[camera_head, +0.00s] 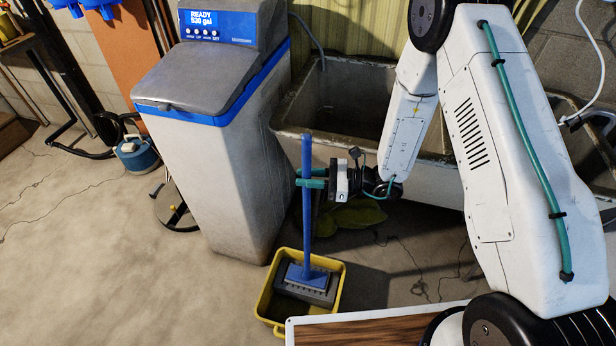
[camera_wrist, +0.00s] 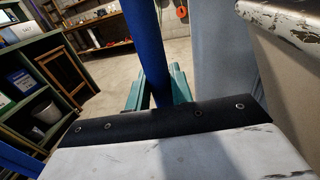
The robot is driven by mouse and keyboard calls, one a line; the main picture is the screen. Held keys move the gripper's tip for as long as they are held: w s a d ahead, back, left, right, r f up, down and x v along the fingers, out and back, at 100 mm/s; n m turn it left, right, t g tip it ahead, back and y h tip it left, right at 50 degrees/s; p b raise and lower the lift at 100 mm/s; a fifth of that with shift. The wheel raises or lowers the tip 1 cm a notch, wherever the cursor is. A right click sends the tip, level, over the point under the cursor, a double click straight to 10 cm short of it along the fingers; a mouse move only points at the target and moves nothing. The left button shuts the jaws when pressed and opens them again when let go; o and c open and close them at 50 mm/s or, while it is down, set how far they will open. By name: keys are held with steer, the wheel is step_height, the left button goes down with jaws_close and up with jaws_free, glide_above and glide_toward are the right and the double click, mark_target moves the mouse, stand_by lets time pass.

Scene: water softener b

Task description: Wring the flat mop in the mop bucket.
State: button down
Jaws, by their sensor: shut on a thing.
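The flat mop stands upright with a blue handle (camera_head: 306,200), and its blue and grey head (camera_head: 308,279) is inside the yellow mop bucket (camera_head: 267,303). I cannot tell whether the head touches the grey part inside the bucket. My gripper (camera_head: 312,183) has green fingers and is shut around the handle, below its top end. In the wrist view the blue handle (camera_wrist: 146,48) rises between the green fingers (camera_wrist: 156,92). The lower handle and the bucket do not show in that view.
A water softener (camera_head: 205,130) stands left of the mop, its display reading READY. A stained concrete sink (camera_head: 300,110) stands behind. A wood-topped surface (camera_head: 370,332) lies at the front, close to the bucket. A blue and grey jug (camera_head: 137,155) is at left. The floor at left front is clear.

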mark_target(308, 159)
steer(key=shift+f, duration=0.1)
stand_by(0.3)
steer(key=shift+r, duration=3.55)
steer(key=shift+w, duration=0.1)
